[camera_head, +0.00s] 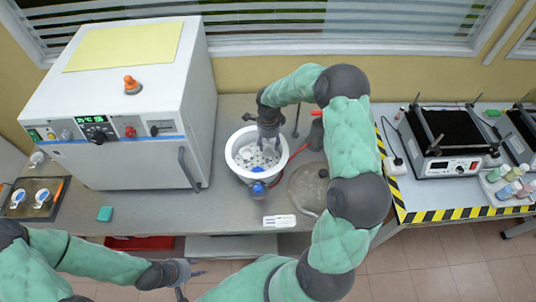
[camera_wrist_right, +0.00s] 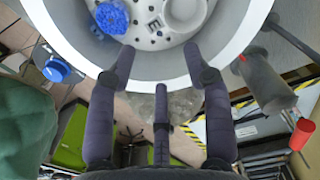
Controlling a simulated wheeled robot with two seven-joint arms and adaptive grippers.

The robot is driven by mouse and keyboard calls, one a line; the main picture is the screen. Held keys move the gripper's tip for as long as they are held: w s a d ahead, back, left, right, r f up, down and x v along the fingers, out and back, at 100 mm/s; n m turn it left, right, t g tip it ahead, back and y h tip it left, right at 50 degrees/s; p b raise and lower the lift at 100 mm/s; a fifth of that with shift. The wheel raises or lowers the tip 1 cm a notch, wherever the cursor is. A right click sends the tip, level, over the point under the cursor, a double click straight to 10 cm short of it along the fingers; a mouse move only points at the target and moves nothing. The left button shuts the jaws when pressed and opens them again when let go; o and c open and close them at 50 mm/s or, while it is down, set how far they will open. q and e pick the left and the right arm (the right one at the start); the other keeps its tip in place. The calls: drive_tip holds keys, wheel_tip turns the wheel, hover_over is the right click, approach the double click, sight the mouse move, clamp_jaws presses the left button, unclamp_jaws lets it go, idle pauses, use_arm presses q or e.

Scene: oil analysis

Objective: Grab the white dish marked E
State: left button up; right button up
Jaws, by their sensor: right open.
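A round white dish (camera_wrist_right: 184,12) sits on the perforated plate inside a wide white bowl-shaped vessel (camera_wrist_right: 235,50), at the top of the right wrist view. A dark letter E shows just left of the dish. My right gripper (camera_wrist_right: 160,52) is open and empty, its fingertips over the vessel's near rim, apart from the dish. In the head view my right gripper (camera_head: 268,142) is above the vessel (camera_head: 233,160) and hides part of its inside. My left gripper (camera_head: 192,283) is at the bottom, open and empty, away from the vessel.
Blue granules (camera_wrist_right: 112,18) lie in the vessel beside the dish. A blue knob (camera_head: 258,188) sticks out at its front. A large white oven (camera_head: 120,110) stands left, a round lid (camera_head: 308,188) right of the vessel. A small white box (camera_head: 279,221) lies near the front edge.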

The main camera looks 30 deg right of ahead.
hover_over(268, 160)
drive_tip(key=f, duration=0.5)
drive_tip(key=shift+w+d+f, duration=0.1)
drive_tip(key=shift+w+f, duration=0.1)
drive_tip(key=shift+f, duration=0.05)
drive_tip(key=shift+s+f+p, duration=0.15)
drive_tip(key=shift+f+p, duration=0.3)
drive_tip(key=shift+f, duration=2.25)
drive_tip(key=c, duration=0.9)
